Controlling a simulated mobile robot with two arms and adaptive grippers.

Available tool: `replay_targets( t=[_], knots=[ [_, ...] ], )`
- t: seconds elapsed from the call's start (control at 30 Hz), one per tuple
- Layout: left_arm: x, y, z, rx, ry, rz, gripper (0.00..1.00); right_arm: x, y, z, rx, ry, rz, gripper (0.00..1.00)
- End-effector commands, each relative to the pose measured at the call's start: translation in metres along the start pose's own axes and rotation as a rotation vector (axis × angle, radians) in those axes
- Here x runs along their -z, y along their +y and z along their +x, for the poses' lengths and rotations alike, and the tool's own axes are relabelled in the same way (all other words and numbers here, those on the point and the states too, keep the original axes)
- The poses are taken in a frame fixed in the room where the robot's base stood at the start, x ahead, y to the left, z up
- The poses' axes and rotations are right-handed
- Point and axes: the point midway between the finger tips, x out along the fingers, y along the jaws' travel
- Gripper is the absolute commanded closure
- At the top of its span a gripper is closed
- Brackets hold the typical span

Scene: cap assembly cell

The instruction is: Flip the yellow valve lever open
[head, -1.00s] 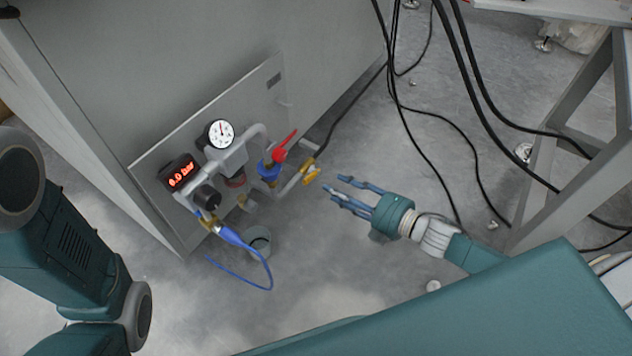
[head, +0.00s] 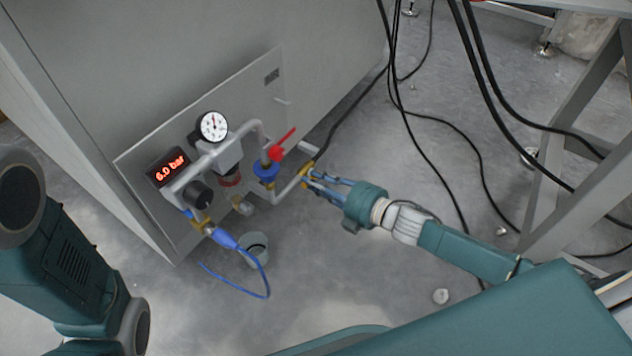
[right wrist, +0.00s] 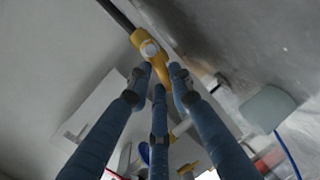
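The yellow valve lever (head: 304,179) sits on the pipe at the right end of the panel's pipework. In the right wrist view the yellow valve lever (right wrist: 162,68) runs down from a round pale-capped hub, between my fingertips. My right gripper (head: 310,178) is at the lever, its blue fingers straight and apart around it. In the right wrist view my right gripper (right wrist: 161,72) has its fingertips close on both sides of the lever; I cannot tell if they touch it. The fingers partly hide the lever in the head view. My left gripper is out of view.
A red-handled valve (head: 277,152) stands close left of the lever. A white dial gauge (head: 213,127), a red-lit display (head: 168,167) and a blue hose (head: 268,285) are further left. A small grey cup (head: 255,249) stands below. Black cables (head: 455,150) hang at right.

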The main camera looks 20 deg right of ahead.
Motion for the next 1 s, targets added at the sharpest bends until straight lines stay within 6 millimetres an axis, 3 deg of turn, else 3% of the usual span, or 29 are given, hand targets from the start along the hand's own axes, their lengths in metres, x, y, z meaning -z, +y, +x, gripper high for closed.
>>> replay_targets(
  t=[0.2,0.5,0.77,0.8,0.87,1.0],
  knots=[
    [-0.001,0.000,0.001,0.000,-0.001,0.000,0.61,0.002,-0.002,0.000,-0.005,-0.004,-0.021,1.00],
    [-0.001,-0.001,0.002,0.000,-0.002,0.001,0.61,0.002,-0.011,0.002,-0.041,-0.052,-0.257,1.00],
    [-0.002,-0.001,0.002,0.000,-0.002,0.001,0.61,0.002,-0.012,0.002,-0.040,-0.053,-0.269,1.00],
    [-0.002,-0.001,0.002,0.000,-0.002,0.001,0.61,0.002,-0.012,0.002,-0.040,-0.053,-0.268,0.76],
    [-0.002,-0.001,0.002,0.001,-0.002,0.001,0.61,0.002,-0.012,0.002,-0.040,-0.053,-0.268,0.64],
    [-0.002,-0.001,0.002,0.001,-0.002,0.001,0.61,0.002,-0.012,0.002,-0.040,-0.053,-0.267,0.61]
  ],
)
